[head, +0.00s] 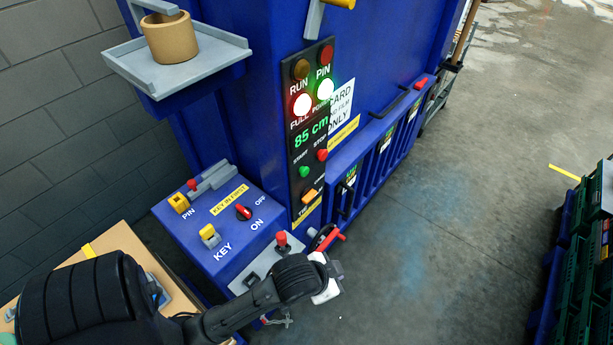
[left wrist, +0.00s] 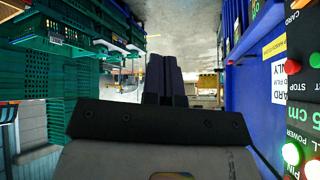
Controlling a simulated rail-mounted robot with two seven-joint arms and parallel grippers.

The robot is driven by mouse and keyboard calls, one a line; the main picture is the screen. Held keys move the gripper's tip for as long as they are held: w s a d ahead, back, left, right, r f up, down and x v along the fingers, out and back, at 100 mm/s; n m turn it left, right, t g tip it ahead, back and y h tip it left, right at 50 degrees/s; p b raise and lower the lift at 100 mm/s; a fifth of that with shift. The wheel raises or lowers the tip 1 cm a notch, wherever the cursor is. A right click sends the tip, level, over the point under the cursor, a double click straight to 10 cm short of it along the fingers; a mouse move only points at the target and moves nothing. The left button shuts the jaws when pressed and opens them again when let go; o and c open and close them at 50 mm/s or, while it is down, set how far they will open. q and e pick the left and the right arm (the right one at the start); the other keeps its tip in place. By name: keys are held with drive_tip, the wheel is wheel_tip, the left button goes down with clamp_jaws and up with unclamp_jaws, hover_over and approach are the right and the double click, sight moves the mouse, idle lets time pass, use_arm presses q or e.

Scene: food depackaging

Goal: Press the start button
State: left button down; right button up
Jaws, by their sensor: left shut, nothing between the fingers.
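The green start button (head: 304,171) sits on the black control strip of the blue machine, under the "85 cm" display and left of the red stop button (head: 322,155). In the left wrist view the start button (left wrist: 315,60) is at the right edge, beside the red stop button (left wrist: 292,67). My left gripper (head: 334,271) is below the strip in the head view, apart from the button. In the left wrist view its dark fingers (left wrist: 165,80) are together and empty, with the panel off to their right. My right gripper is not in view.
A blue key box (head: 222,232) with a red knob and yellow keys projects left of the strip. A red-topped lever (head: 282,240) and a red handle (head: 329,240) are close to my left gripper. Green crates (head: 581,250) stand at the right. The floor between is clear.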

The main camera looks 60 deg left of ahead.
use_arm(q)
drive_tip(key=w+a+f+m+y+b, duration=0.1)
drive_tip(key=w+a+f+m+y, duration=0.2)
drive_tip(key=w+a+m+y, duration=0.2)
drive_tip(key=w+a+f+m+y+b, duration=0.1)
drive_tip(key=w+a+f+m+y, duration=0.2)
drive_tip(key=w+a+m+y, duration=0.3)
drive_tip(key=w+a+y, duration=0.5)
drive_tip(key=w+a, duration=0.1)
drive_tip(key=a, duration=0.5)
drive_tip(key=shift+w+a+f+m+t+y, duration=0.15)
drive_tip(key=shift+w+m+t+y, duration=0.15)
drive_tip(key=shift+t, duration=0.1)
